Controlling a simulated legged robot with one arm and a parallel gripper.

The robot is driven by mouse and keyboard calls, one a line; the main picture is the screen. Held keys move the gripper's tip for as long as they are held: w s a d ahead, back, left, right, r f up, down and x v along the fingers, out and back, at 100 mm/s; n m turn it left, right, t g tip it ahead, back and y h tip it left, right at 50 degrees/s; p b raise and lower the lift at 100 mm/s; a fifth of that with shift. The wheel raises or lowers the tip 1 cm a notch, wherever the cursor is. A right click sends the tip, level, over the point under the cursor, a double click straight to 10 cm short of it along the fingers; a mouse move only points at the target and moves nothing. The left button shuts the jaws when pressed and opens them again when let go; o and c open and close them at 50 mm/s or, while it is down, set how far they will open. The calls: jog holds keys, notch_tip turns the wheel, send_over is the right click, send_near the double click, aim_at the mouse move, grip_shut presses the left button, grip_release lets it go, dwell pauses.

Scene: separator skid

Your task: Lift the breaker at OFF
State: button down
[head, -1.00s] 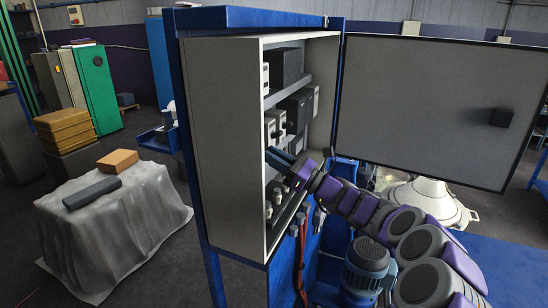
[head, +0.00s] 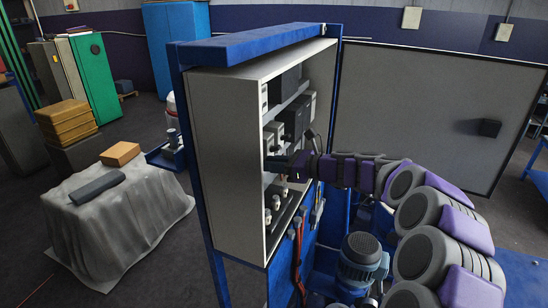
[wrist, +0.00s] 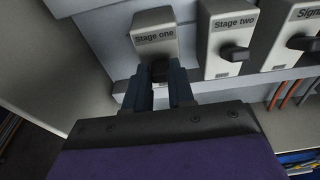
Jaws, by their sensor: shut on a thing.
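The breaker labelled "Stage one" (wrist: 153,22) is a pale grey block at the top of the wrist view. My gripper (wrist: 159,74) is directly in front of it, its two dark fingers shut on the breaker's small dark lever, which they mostly hide. In the head view my gripper (head: 272,163) reaches into the open grey cabinet (head: 222,150) from the right, at the middle row of devices. The lever's exact position cannot be made out behind the fingers. No label reading OFF is visible.
Beside it on the right is a "Stage two" breaker (wrist: 230,38) with a black lever, then one whose label starts "Sign" (wrist: 300,38). The cabinet door (head: 420,110) stands open to the right. A blue motor (head: 361,258) sits below my arm.

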jog(key=shift+w+a+r+g+h, duration=0.15)
jog(key=shift+r+g+h, duration=0.3)
jog(key=shift+h, duration=0.6)
jog(key=shift+w+a+r+g+h, duration=0.15)
jog(key=shift+r+g+h, duration=0.3)
jog(key=shift+h, duration=0.6)
jog(key=shift+s+a+r, duration=0.1)
jog(key=c, duration=1.4)
grip_release()
jog(key=o, duration=0.3)
jog(key=shift+w, duration=0.2)
jog(key=shift+o, duration=0.7)
jog(key=shift+a, duration=0.15)
jog(key=shift+s, duration=0.15)
